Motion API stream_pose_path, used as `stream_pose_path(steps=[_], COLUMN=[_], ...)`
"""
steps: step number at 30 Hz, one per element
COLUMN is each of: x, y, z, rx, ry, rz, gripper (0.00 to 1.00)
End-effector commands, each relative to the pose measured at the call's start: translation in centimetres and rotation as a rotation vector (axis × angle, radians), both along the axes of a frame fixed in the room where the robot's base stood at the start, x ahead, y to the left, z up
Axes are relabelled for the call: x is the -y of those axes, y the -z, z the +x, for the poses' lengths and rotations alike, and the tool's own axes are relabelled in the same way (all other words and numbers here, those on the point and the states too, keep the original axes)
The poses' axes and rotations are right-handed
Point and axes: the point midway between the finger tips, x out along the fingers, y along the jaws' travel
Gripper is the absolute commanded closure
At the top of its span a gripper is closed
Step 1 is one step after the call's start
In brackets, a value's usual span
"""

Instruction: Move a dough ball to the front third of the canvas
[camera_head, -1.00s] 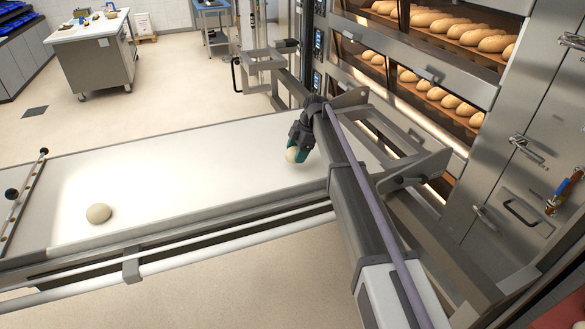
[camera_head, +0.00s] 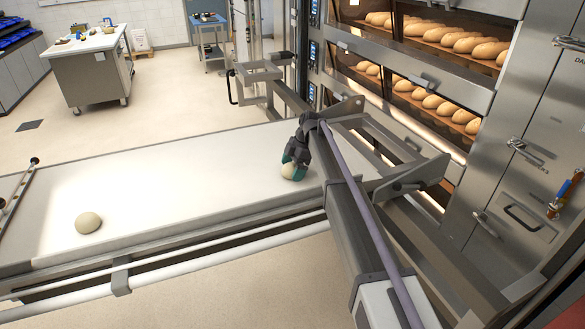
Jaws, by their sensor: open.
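One dough ball (camera_head: 88,222) rests on the left part of the white canvas (camera_head: 185,185), close to its near edge. A second dough ball (camera_head: 288,170) is at the right part of the canvas, between the green-tipped fingers of my gripper (camera_head: 293,168). The gripper points down and its jaws are open around this ball. The ball appears to be on the canvas; the fingers hide part of it, and I cannot tell whether they touch it.
A deck oven with bread loaves (camera_head: 455,42) stands at the right, beyond a metal loader frame (camera_head: 400,180). A rail with black knobs (camera_head: 18,188) crosses the canvas's left end. The middle of the canvas is clear. A work table (camera_head: 85,65) stands far left.

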Motion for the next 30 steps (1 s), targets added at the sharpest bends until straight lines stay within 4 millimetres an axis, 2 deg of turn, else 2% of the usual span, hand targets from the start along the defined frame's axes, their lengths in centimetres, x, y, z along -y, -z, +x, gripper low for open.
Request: stream_pose_path(steps=[5,8,11,18,21,24,30], x=[0.0,0.2,0.8,3.0,3.7,4.0,4.1], y=[-0.3,-1.4,-3.5,-9.8,-11.3,-11.8,-11.4], z=[0.0,0.1,0.4,1.5,1.9,2.0,2.0], rx=[0.0,0.0,0.0,0.0,0.0,0.0,0.0], ry=[0.0,0.0,0.001,0.001,0.0,0.0,0.0], rz=[0.0,0.0,0.0,0.0,0.0,0.0,0.0], gripper=[0.07,0.07,0.07,0.07,0.07,0.07,0.07])
